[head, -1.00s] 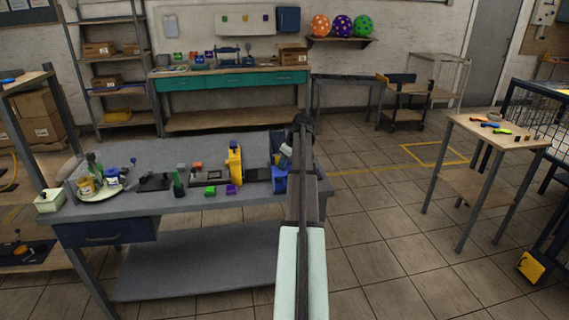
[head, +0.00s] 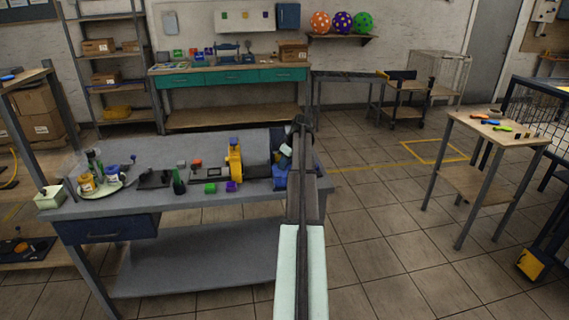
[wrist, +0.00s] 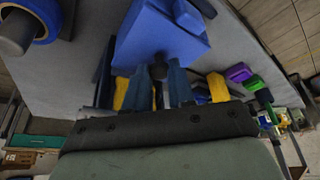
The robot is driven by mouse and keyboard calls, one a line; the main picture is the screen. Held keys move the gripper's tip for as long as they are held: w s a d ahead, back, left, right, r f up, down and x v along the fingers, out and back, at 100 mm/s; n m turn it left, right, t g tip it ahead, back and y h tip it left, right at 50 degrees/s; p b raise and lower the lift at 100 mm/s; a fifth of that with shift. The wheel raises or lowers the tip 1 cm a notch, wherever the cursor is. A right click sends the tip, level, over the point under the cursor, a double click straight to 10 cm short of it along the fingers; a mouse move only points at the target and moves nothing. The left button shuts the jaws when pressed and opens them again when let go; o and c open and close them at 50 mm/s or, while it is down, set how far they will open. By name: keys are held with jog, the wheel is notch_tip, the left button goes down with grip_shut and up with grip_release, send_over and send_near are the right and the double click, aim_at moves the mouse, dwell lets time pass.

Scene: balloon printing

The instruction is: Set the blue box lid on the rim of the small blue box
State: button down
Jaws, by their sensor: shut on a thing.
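In the wrist view my gripper (wrist: 162,75) is shut, with its two dark blue-grey fingers close together. A bright blue block-like piece (wrist: 150,38) fills the space just beyond the fingertips. The blue box lid appears to be what the fingers hold, but lid and box merge in colour and I cannot tell their boundary. In the head view the small blue box (head: 279,183) seems to be the blue shape at the right end of the grey workbench (head: 130,197). My arm partly hides it, so whether lid and rim touch is not visible.
A yellow device (head: 234,162) stands just left of the blue shape. A green block (head: 210,188) and a purple block (head: 231,186) lie near the bench's front edge. A plate (head: 100,190) with bottles is at the left.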

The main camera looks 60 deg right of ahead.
jog(key=shift+f, duration=0.25)
dwell(0.3)
jog(key=c, duration=0.9)
grip_release()
jog(key=v, duration=1.4)
jog(key=shift+w, duration=0.1)
